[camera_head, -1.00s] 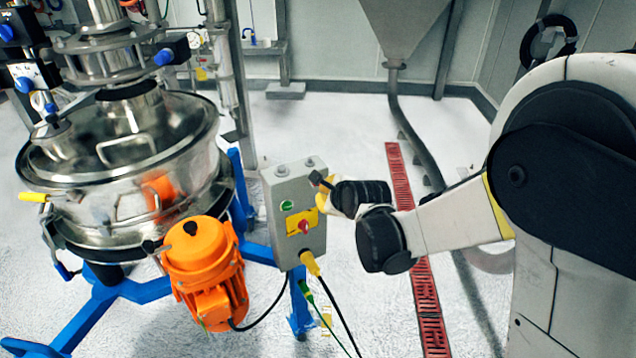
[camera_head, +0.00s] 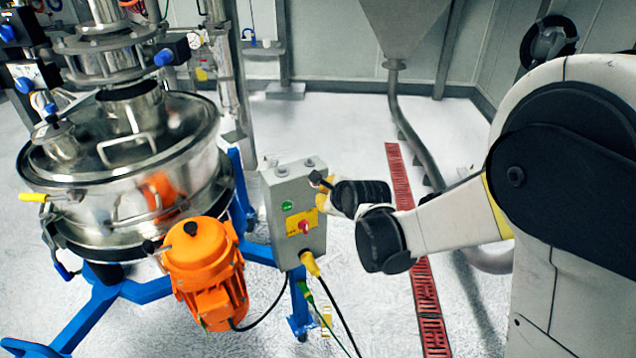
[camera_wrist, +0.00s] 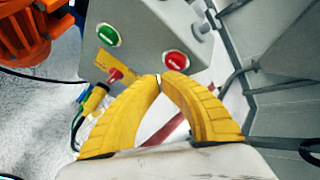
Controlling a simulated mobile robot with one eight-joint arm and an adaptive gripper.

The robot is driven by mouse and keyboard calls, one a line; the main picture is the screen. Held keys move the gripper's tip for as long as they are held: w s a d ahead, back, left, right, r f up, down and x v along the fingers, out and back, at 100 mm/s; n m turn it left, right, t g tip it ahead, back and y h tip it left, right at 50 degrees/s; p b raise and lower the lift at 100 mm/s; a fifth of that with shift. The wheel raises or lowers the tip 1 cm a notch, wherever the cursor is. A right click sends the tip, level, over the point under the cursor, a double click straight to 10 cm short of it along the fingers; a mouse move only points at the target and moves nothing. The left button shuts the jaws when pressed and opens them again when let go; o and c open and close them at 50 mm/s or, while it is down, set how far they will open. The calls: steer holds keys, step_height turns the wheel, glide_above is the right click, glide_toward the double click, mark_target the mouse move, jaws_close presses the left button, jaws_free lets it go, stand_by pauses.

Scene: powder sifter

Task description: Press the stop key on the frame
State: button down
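The grey control box (camera_head: 268,215) is mounted on the blue frame. In the wrist view, the box (camera_wrist: 145,25) carries a green button (camera_wrist: 107,35) and a red button (camera_wrist: 176,61), the likely stop key. My gripper (camera_wrist: 159,78) is shut and empty, with its yellow fingertips meeting just below the red button. I cannot tell whether they touch the box. In the head view, my gripper (camera_head: 322,191) is at the upper right of the box face and hides the red button. The green button (camera_head: 287,205) shows to its left.
A red switch (camera_head: 305,227) on a yellow plate sits below the buttons, with a yellow cable plug (camera_head: 311,263) under the box. An orange motor (camera_head: 205,270) and the steel sifter (camera_head: 105,205) stand to the left.

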steer(key=shift+w+a, duration=0.1)
steer(key=shift+w, duration=0.05)
stand_by(0.3)
steer(key=shift+w+a, duration=0.15)
steer(key=shift+w, duration=0.1)
steer(key=shift+w+a, duration=0.2)
steer(key=shift+w, duration=0.2)
stand_by(0.6)
steer(key=shift+s, duration=0.15)
stand_by(0.3)
steer(key=shift+s+d, duration=0.4)
steer(key=shift+s, duration=0.25)
steer(key=s, duration=0.1)
steer(key=s+d, duration=0.1)
steer(key=s, duration=0.1)
steer(key=s+d, duration=0.1)
steer(key=shift+s+d+b, duration=0.15)
steer(key=shift+d+b, duration=0.1)
steer(key=shift+b, duration=0.1)
stand_by(0.5)
